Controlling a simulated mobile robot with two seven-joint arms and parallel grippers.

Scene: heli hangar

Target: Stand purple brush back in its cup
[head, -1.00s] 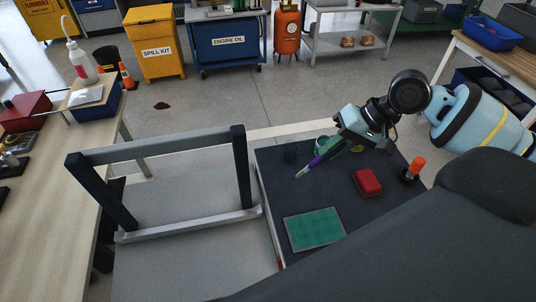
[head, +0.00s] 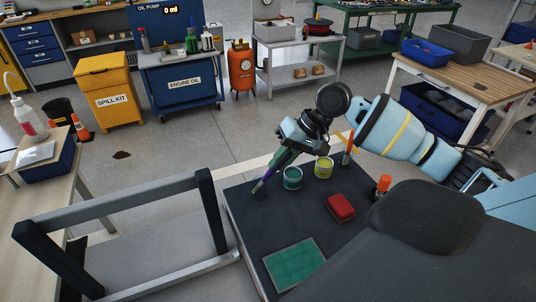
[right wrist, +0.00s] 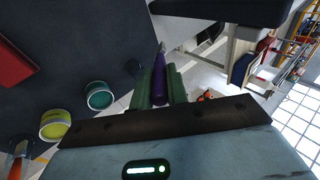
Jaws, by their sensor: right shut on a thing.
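The purple brush (head: 267,181) is in my right gripper (head: 279,163), which is shut on it. It slants down to the left, with its pale tip low over the dark mat (head: 243,222). In the right wrist view the purple brush (right wrist: 159,77) lies between the green fingers. A teal cup (head: 292,179) and a yellow-green cup (head: 323,168) stand on the mat, right of the brush. Which cup belongs to the brush, I cannot tell. My left gripper is not in view.
A red block (head: 340,207), a green pad (head: 294,264) and an orange-topped item (head: 383,184) are on the mat. A grey-and-black frame (head: 128,216) rises left of the mat.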

